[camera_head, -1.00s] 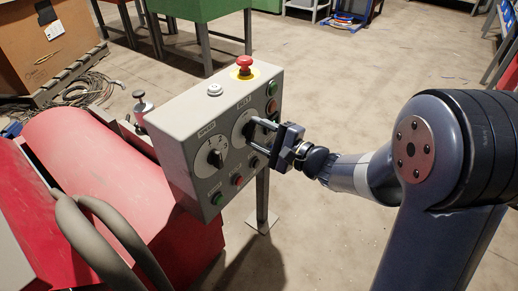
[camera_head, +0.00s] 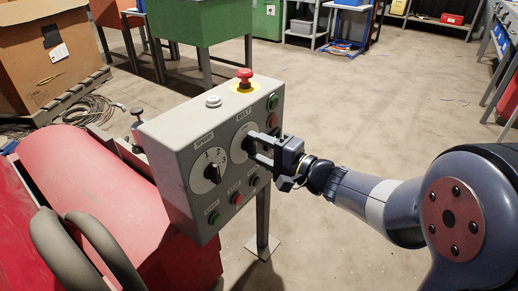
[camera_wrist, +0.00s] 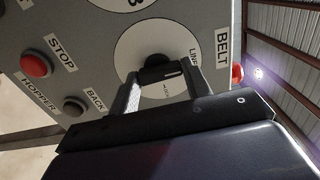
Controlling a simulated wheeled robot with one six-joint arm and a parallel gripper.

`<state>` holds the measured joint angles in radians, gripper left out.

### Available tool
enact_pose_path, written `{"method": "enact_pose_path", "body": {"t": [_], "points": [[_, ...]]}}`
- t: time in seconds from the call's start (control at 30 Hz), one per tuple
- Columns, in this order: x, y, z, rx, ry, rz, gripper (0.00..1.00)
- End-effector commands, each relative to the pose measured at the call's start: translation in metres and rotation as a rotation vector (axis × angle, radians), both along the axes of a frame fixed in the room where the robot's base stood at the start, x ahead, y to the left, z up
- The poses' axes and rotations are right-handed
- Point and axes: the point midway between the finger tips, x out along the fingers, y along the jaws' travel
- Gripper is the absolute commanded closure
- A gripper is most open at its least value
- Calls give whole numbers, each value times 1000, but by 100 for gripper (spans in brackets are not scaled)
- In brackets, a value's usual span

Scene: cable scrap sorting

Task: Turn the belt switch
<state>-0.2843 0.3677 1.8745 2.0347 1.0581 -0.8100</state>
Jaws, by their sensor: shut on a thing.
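The belt switch (camera_wrist: 155,68) is a black knob on a round white dial on the front of a grey control box (camera_head: 168,126). In the wrist view the label BELT stands beside the dial, and LINE is printed on it. My gripper (camera_head: 262,147) is at the dial from the right, and its fingers also show in the wrist view (camera_wrist: 163,90). The two fingers are shut on the knob, one on each side. In the head view the fingers hide much of the knob, and the knob's pointer is hard to read.
The box also carries a speed knob (camera_head: 212,173), a red mushroom button (camera_head: 244,76) on top, and several small buttons, such as a green one (camera_head: 214,218). A red machine (camera_head: 90,185) stands left of the box. Open floor (camera_head: 350,120) lies behind and right.

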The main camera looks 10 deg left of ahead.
Motion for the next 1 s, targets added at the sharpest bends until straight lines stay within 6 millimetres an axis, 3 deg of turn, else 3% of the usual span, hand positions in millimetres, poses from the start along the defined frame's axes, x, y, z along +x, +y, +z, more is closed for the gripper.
{"method": "enact_pose_path", "body": {"t": [0.2,0.23,0.47,0.77,1.0], "points": [[-1,0,-1,-3,-1,2,77],[-1,0,-1,-3,-1,2,53],[0,0,-1,-1,-1,1,34],[-1,-2,0,-1,0,0,32],[-12,-33,2,-1,2,-5,32]]}}
